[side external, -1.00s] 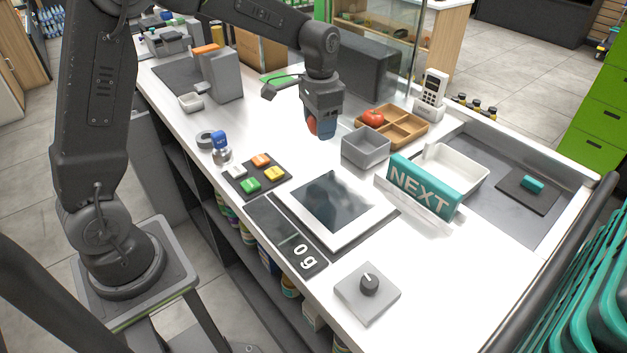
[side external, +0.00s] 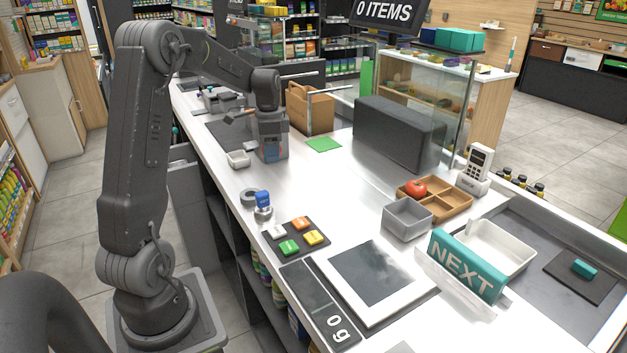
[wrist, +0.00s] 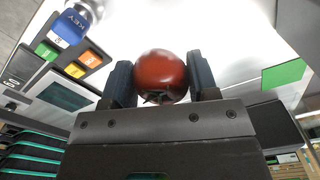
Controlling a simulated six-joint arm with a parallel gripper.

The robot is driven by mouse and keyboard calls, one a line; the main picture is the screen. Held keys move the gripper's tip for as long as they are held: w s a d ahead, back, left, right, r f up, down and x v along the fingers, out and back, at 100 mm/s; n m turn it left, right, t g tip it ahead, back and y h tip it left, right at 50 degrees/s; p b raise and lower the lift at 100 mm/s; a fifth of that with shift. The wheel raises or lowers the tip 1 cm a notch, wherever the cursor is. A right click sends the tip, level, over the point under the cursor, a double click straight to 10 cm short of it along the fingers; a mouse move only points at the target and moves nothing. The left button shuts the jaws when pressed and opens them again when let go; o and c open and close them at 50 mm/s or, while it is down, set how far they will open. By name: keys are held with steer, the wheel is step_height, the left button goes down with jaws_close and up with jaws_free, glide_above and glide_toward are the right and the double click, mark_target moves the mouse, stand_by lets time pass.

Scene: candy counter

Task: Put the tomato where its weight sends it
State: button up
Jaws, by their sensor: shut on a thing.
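My gripper (side external: 271,153) is shut on a red tomato (wrist: 160,76). The wrist view shows the tomato between the two dark fingers, stem end towards the palm. In the side view my gripper is over the far left part of the counter, beside a small white dish (side external: 238,159), and the tomato is mostly hidden. A second tomato (side external: 416,188) lies in a wooden divided tray (side external: 448,205).
A grey open bin (side external: 407,219) and a white tray (side external: 497,245) stand behind the scale, with a NEXT sign (side external: 465,265) in front of the tray. A large dark box (side external: 398,132) stands at the back.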

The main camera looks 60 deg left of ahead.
steer(key=s+a, duration=0.3)
steer(key=a, duration=0.1)
glide_above(300, 189)
step_height(300, 189, down, 7)
steer(key=shift+a, duration=0.1)
steer(key=shift+f, duration=1.95)
steer(key=shift+f, duration=0.1)
steer(key=o, duration=1)
